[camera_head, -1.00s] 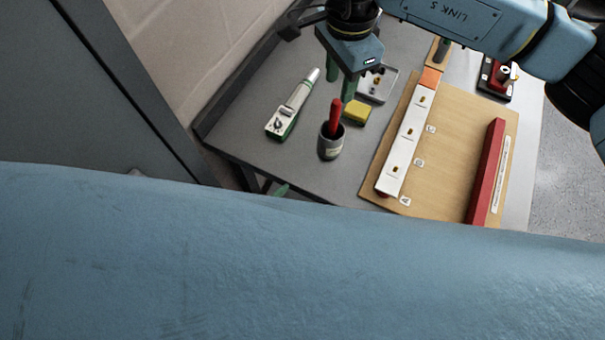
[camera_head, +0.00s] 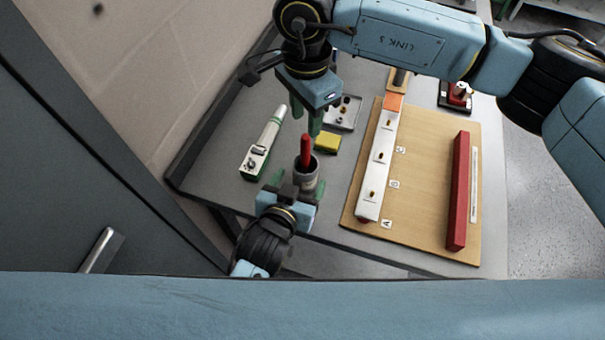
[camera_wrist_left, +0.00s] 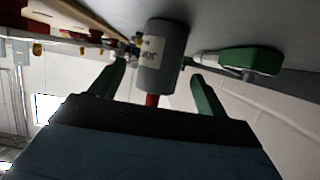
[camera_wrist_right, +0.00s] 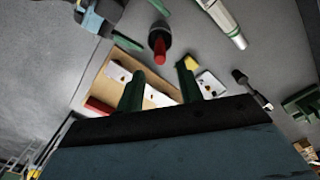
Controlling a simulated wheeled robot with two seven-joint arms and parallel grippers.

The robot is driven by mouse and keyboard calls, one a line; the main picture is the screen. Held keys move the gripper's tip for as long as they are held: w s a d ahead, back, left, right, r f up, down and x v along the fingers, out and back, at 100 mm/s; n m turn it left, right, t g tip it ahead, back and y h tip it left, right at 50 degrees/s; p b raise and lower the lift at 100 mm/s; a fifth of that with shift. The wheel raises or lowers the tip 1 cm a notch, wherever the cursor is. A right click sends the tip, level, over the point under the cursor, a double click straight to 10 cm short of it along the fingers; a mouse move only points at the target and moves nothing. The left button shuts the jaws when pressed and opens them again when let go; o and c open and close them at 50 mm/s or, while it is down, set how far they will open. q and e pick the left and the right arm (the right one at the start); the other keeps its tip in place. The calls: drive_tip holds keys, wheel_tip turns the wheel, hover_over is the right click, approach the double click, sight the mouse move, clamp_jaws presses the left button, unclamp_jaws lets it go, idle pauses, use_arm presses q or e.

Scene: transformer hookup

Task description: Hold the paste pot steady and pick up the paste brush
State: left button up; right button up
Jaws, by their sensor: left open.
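The paste pot (camera_head: 306,179) is a small grey cup standing upright near the table's front edge. The red-handled paste brush (camera_head: 305,152) stands in it, handle up. My left gripper (camera_head: 297,183) is open at the pot's near side. In the left wrist view the labelled pot (camera_wrist_left: 168,65) lies between the spread green fingers, with gaps on both sides, and the red handle (camera_wrist_left: 152,101) shows below it. My right gripper (camera_head: 307,118) is open and empty, above and just beyond the brush. In the right wrist view the brush (camera_wrist_right: 159,46) is ahead of the fingers, outside them.
A yellow sponge (camera_head: 327,143) lies close behind the pot. A white-and-green tool (camera_head: 263,145) lies left, a small metal tray (camera_head: 343,113) behind. A wooden board (camera_head: 419,190) with a white strip and red bar (camera_head: 459,190) fills the right side.

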sight(301, 180)
use_arm(q)
drive_tip(key=shift+x, duration=1.5)
